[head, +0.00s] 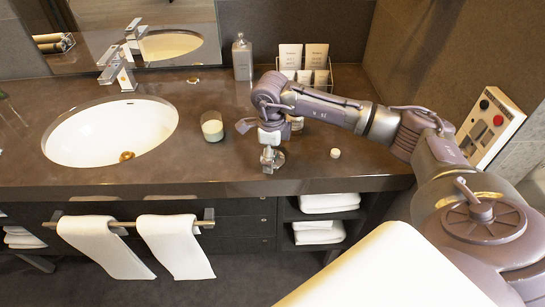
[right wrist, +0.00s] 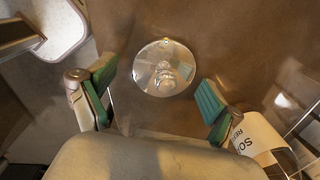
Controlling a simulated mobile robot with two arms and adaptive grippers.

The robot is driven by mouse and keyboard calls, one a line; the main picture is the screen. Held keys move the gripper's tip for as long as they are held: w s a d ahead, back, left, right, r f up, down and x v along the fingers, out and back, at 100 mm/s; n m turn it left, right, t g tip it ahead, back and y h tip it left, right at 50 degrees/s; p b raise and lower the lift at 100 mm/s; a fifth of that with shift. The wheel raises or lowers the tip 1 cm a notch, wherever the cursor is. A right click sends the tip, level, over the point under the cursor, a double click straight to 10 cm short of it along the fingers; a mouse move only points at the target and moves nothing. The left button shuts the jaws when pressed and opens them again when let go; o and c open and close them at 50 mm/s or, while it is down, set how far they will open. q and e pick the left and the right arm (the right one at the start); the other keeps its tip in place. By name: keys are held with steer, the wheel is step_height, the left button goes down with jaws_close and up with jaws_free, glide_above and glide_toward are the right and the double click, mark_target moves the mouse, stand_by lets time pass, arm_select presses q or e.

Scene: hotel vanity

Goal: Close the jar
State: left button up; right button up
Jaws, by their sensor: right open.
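A small clear glass piece (head: 270,158) with a knob-like middle stands on the dark counter near its front edge. In the right wrist view it is a clear round disc (right wrist: 163,68); I cannot tell whether it is the jar or its lid. My right gripper (head: 262,130) is open just above and behind it. In the right wrist view its green-padded fingers are spread on either side, with the glass beyond the tips. A short glass jar with pale contents (head: 212,126) stands to the left, near the sink. My left gripper is not in view.
The sink (head: 112,132) is at the left with a faucet (head: 118,68) behind. A grey bottle (head: 242,58) and a rack with packets (head: 303,60) stand at the back. A small white round item (head: 335,153) lies at the right. Towels (head: 175,245) hang in front.

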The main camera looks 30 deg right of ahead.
steer(key=shift+s, duration=0.1)
steer(key=c, duration=1.6)
jaws_close()
steer(key=shift+f, duration=0.1)
steer(key=shift+s+f, duration=0.1)
